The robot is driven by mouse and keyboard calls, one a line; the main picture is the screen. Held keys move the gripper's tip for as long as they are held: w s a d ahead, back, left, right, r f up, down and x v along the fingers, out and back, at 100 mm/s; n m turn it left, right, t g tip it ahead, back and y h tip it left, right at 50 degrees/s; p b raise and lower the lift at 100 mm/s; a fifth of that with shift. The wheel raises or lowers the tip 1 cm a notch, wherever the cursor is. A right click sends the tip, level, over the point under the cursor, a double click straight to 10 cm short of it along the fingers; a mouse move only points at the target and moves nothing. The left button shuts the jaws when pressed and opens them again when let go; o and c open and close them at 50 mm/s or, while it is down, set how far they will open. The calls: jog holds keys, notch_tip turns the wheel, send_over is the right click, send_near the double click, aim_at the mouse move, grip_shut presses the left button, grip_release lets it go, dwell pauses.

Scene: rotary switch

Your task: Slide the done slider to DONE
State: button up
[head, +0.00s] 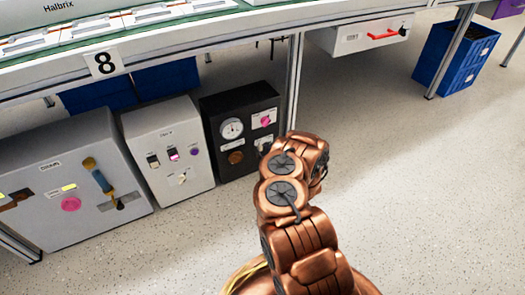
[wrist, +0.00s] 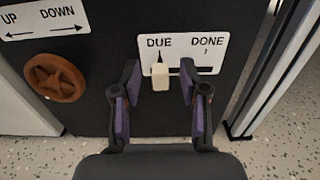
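The done slider's white knob (wrist: 160,76) sits under the word DUE on a white label plate (wrist: 207,48) on the black box's front. The word DONE is at the right end of the slot. In the wrist view my gripper (wrist: 160,84) is open, with one finger on each side of the knob and gaps between. I cannot tell how far the fingertips are from the panel. In the head view my arm covers the slider area of the black box (head: 236,105), and my gripper is hidden.
A brown round handwheel (wrist: 55,77) is left of the slider, below an UP/DOWN label (wrist: 42,19). The black box also has a gauge (head: 231,128) and a pink knob (head: 266,121). A white box (head: 166,135) stands left of it, and a table leg (head: 293,80) right.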

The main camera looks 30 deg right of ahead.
grip_shut()
dwell(0.4)
jog(key=shift+s, duration=0.1)
